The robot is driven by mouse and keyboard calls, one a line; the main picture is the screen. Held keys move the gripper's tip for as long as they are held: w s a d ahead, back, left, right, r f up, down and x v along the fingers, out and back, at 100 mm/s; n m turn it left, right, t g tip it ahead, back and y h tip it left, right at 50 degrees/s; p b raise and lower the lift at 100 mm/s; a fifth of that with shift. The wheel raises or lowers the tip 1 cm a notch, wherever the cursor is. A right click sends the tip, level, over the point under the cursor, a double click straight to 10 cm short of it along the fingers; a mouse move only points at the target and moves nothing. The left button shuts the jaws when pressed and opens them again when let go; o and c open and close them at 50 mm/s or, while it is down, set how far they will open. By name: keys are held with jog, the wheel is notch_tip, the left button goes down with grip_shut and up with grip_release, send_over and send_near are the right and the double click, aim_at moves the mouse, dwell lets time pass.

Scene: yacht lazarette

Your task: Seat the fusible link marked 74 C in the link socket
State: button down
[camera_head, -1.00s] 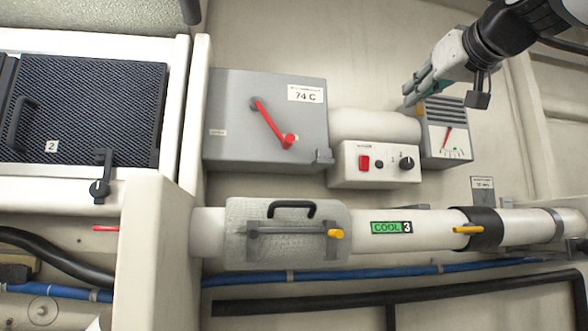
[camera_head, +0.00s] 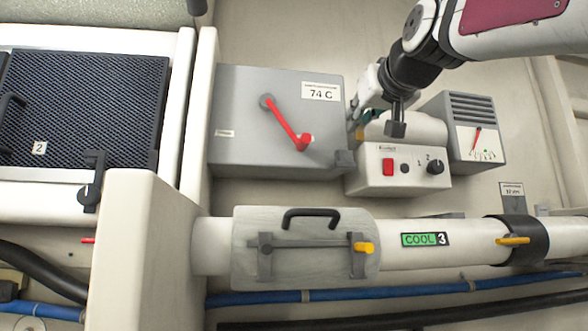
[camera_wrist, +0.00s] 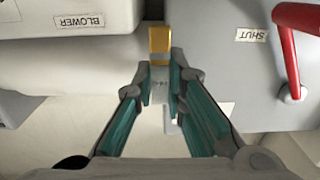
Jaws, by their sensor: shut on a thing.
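My gripper (camera_wrist: 161,78) is shut on a small part, likely the fusible link (camera_wrist: 160,42). Its yellow end sticks out beyond the teal fingertips, and a pale part with faint, unreadable marks shows between them. In the head view my gripper (camera_head: 358,122) is between the grey box (camera_head: 240,140) and the blower unit (camera_head: 385,183), partly hidden behind my wrist. The grey box has a white plate reading 74 C (camera_head: 321,92). I cannot clearly make out the link socket. A small dark grey bracket (camera_head: 345,162) sits at the box's lower right corner.
A red lever (camera_head: 287,124) stands out from the grey box, near a SHUT label (camera_wrist: 255,35). A gauge box (camera_head: 465,130) is right of the blower unit. Below run a pipe marked COOL 3 (camera_head: 425,239) and a clamped cover (camera_head: 250,220).

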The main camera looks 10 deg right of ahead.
aim_at(337, 144)
jog(key=a, duration=0.1)
jog(key=w+a, duration=0.1)
jog(key=a, duration=0.1)
jog(key=shift+w+f, duration=0.15)
jog(key=shift+w, duration=0.15)
notch_tip(337, 144, down, 4)
jog(key=shift+r+b, duration=0.2)
jog(key=shift+b, duration=0.35)
jog(key=c, duration=1.7)
grip_release()
jog(key=shift+o, duration=0.3)
jog(key=s, duration=1.2)
jog(key=shift+b, duration=0.3)
jog(key=shift+s, duration=0.1)
